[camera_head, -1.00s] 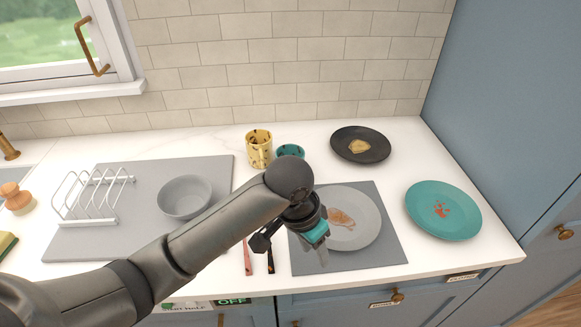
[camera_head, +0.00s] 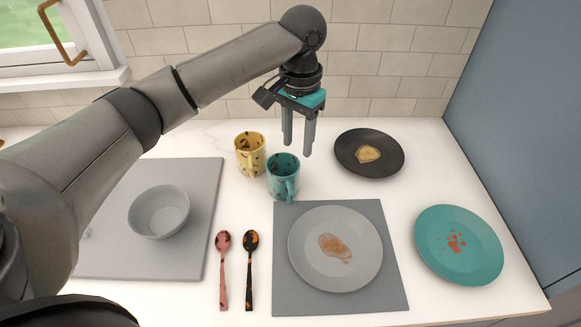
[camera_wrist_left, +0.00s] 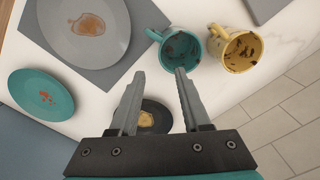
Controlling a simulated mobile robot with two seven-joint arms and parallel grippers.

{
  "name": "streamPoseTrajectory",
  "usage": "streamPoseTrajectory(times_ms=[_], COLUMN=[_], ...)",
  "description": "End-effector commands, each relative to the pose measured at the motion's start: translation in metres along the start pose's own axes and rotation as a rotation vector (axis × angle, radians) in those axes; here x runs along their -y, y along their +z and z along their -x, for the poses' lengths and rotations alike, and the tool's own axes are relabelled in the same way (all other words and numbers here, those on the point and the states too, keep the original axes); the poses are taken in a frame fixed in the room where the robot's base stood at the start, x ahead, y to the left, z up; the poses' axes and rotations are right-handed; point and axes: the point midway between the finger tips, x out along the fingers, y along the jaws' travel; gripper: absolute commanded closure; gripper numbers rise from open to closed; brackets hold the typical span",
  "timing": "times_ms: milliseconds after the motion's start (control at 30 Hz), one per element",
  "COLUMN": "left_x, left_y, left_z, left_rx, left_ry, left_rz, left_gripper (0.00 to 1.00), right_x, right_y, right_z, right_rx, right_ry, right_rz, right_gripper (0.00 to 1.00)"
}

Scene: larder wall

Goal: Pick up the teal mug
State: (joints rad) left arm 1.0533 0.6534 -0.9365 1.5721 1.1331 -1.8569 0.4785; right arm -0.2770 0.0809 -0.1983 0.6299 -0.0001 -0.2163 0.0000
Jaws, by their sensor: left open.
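The teal mug (camera_head: 283,178) stands upright on the white counter, with dark speckles and its handle towards the front. In the left wrist view the teal mug (camera_wrist_left: 181,48) is just beyond my finger tips, and dark marks show inside it. My left gripper (camera_head: 298,150) points down, open and empty, above and slightly behind and right of the mug. In the left wrist view my left gripper (camera_wrist_left: 160,75) has its fingers apart with nothing between them. My right gripper is not in view.
A yellow mug (camera_head: 249,156) stands close left of the teal one. A black plate (camera_head: 345,140), a grey plate (camera_head: 300,265) on a grey mat (camera_head: 290,304) and a teal plate (camera_head: 480,270) lie to the right. Two spoons (camera_head: 249,280) and a grey bowl (camera_head: 158,218) are in front and left.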

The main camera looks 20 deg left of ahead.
Motion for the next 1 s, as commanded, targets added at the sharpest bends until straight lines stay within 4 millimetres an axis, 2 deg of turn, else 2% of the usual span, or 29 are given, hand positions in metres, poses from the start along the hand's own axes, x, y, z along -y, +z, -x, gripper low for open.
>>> streamPoseTrajectory(times_ms=[33,100,267,400,633,900,1000], left_x=[0.000,0.000,0.000,0.000,0.001,0.004,0.004], left_y=[0.001,0.002,0.001,0.000,0.000,-0.001,-0.001], left_z=[-0.010,-0.025,-0.060,-0.083,-0.098,-0.137,-0.144], left_rx=[0.004,0.006,0.005,0.002,0.001,0.002,0.000], left_ry=[0.000,0.000,0.000,0.000,-0.001,0.000,0.000], left_rz=[0.000,-0.001,0.000,-0.001,-0.002,-0.002,-0.002], left_gripper=[0.53,0.53,0.53,0.53,0.53,0.53,0.53], right_x=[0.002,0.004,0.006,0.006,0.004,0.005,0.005], right_y=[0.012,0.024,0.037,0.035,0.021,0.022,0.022], right_z=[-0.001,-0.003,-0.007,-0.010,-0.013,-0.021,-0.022], right_rx=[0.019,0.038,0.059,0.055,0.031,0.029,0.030], right_ry=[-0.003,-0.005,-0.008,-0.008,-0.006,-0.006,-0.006], right_rz=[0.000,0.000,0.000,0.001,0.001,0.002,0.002], right_gripper=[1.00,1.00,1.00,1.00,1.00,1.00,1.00])
